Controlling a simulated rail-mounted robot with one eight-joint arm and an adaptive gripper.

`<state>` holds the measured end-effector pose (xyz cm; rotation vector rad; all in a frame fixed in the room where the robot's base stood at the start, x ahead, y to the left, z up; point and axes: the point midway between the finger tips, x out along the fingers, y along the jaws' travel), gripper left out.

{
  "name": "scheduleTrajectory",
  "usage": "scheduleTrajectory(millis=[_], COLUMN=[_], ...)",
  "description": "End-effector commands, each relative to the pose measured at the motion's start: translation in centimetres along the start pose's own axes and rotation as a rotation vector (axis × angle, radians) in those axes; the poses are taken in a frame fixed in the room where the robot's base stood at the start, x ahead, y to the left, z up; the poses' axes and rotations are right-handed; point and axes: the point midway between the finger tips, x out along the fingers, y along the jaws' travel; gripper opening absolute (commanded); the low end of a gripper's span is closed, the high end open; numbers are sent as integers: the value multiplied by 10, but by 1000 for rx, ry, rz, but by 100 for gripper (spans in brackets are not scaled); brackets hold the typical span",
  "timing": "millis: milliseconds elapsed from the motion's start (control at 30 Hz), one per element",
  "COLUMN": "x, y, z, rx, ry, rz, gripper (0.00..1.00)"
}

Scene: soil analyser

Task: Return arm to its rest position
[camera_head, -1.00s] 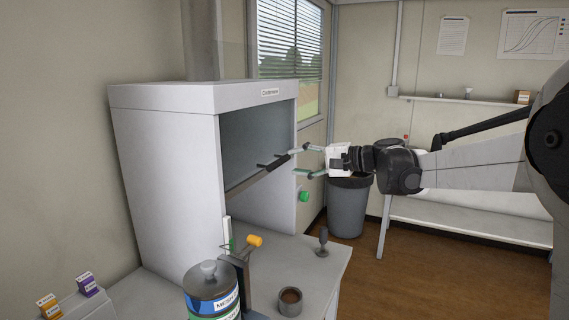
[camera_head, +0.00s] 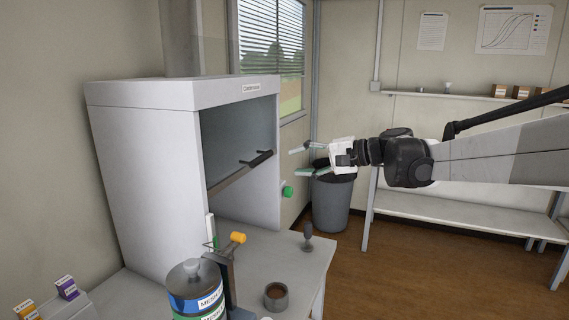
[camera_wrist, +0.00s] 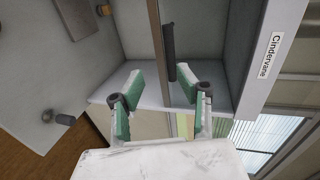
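My gripper (camera_head: 298,162) is at the end of my outstretched arm, to the right of the white fume hood (camera_head: 145,170). Its green-padded fingers are spread apart and empty. In the wrist view the open gripper (camera_wrist: 160,84) points toward the hood front (camera_wrist: 265,60), labelled "Cindervane". The hood's dark bar handle (camera_head: 240,172) is clear of the fingertips in the head view. In the wrist view the handle (camera_wrist: 169,52) shows beyond the gap between the fingers.
On the bench (camera_head: 305,262) stand a brown-filled cup (camera_head: 276,296), a small grey stand (camera_head: 308,238), a yellow-topped device (camera_head: 238,238) and a labelled jar (camera_head: 193,288). A grey bin (camera_head: 331,205) is behind my gripper. A long table (camera_head: 450,210) and shelf (camera_head: 460,98) line the back wall.

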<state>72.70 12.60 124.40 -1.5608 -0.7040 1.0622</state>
Motion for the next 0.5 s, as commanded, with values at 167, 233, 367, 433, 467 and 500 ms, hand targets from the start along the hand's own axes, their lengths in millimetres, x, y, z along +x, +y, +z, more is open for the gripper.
scheduleTrajectory(millis=[167, 233, 367, 433, 467, 500], x=[-17, -26, -44, -55, -60, -67], y=[20, 31, 53, 66, 71, 79], z=[50, 69, 103, 120, 128, 137], rx=[-70, -102, -165, -202, -218, -240], ry=[30, 44, 68, 81, 86, 94], rz=[156, 221, 339, 403, 429, 466], gripper=[35, 35, 35, 35, 35, 35])
